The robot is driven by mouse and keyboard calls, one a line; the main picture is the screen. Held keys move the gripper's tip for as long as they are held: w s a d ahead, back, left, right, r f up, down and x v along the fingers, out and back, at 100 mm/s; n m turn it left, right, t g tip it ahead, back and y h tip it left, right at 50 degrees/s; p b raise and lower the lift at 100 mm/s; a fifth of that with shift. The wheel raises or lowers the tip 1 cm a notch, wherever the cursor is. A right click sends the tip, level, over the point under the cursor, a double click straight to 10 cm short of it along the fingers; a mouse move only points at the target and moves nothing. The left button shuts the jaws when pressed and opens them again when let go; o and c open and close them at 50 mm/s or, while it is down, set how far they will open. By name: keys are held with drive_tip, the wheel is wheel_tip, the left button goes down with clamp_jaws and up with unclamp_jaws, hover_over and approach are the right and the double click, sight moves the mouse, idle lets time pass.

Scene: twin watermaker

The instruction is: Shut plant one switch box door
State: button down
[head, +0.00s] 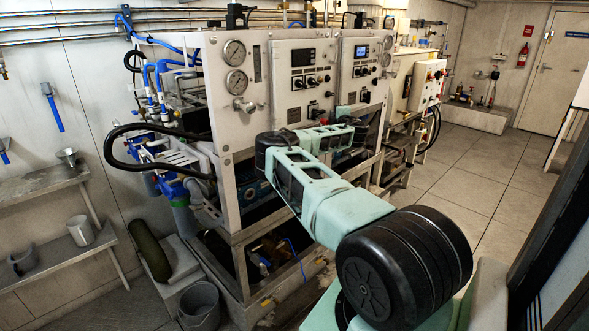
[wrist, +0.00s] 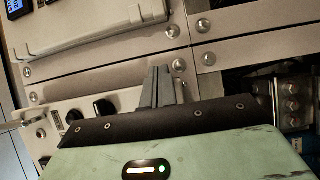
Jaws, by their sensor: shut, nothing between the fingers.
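My gripper (wrist: 162,86) is shut and empty in the wrist view. Its grey fingers point at the machine's pale front, close to a seam between panels; I cannot tell whether they touch it. A pale flat piece with a raised edge (wrist: 95,38) sits above left of the fingers. I cannot tell whether it is the switch box door, nor whether a door is open. In the head view, the machine's front has a left control panel (head: 293,85) and a right control panel (head: 358,70), each with a display and black knobs. My arm hides the area below them and my fingers.
Black knobs (wrist: 103,107) lie left of my fingers in the wrist view. Pressure gauges (head: 236,81) and a looped black hose (head: 125,170) are at the machine's left. Shelves (head: 75,245) and a bucket (head: 199,303) stand left. Open tiled floor (head: 480,170) lies right.

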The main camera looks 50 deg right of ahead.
drive_tip(key=shift+w+f+n+t+y, duration=0.1)
drive_tip(key=shift+w+n+t+y, duration=0.4)
drive_tip(key=shift+w, duration=0.5)
drive_tip(key=shift+a+b, duration=0.1)
drive_tip(key=shift+b, duration=0.2)
drive_tip(key=b+v, duration=0.4)
drive_tip(key=v, duration=1.3)
drive_tip(key=shift+s, duration=0.35)
drive_tip(key=shift+w, duration=0.1)
